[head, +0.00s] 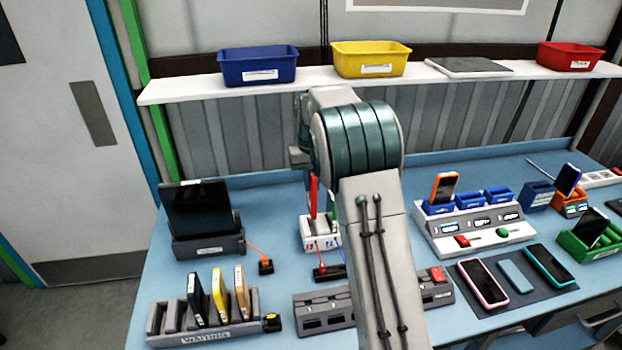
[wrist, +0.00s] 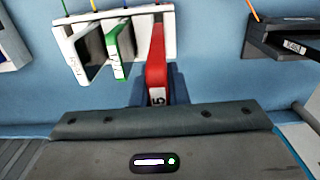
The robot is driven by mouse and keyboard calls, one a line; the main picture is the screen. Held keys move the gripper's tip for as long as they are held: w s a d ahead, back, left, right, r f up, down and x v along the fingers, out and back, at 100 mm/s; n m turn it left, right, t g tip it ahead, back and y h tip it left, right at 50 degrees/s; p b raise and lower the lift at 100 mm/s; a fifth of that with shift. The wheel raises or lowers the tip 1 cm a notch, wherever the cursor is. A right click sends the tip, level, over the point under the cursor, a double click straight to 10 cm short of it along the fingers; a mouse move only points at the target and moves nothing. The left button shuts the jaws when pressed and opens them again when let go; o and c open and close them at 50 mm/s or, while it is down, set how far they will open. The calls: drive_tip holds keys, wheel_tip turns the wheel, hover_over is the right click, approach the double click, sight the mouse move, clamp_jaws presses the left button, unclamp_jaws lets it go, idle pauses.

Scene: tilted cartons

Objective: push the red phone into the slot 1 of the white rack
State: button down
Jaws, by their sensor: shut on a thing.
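The red phone (wrist: 156,58) stands on edge in the wrist view, with a white label marked 15 on its near end. My gripper (wrist: 158,88) is shut on it, with dark blue fingers low on both sides. Its far end overlaps the right end of the white rack (wrist: 72,30); I cannot tell how deep it sits in a slot. A green-edged phone (wrist: 122,52) stands in a slot to its left. In the head view the white rack (head: 308,240) and red phone (head: 313,192) show left of my arm, which hides my gripper.
A dark holder (wrist: 285,38) stands right of the rack in the wrist view. In the head view a grey rack with several cartridges (head: 205,335) is front left, a dark tablet dock (head: 208,246) is left, and a phone charging station (head: 475,235) is right.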

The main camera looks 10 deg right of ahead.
drive_tip(key=shift+f+b, duration=2.7)
drive_tip(key=shift+f, duration=1.5)
drive_tip(key=shift+s+f+b, duration=0.1)
drive_tip(key=shift+f+b, duration=0.25)
drive_tip(key=shift+f, duration=0.25)
drive_tip(key=c, duration=0.9)
unclamp_jaws()
drive_tip(key=shift+c, duration=0.2)
drive_tip(key=shift+r, duration=0.15)
drive_tip(key=shift+r+p, duration=2.6)
drive_tip(key=shift+r, duration=0.85)
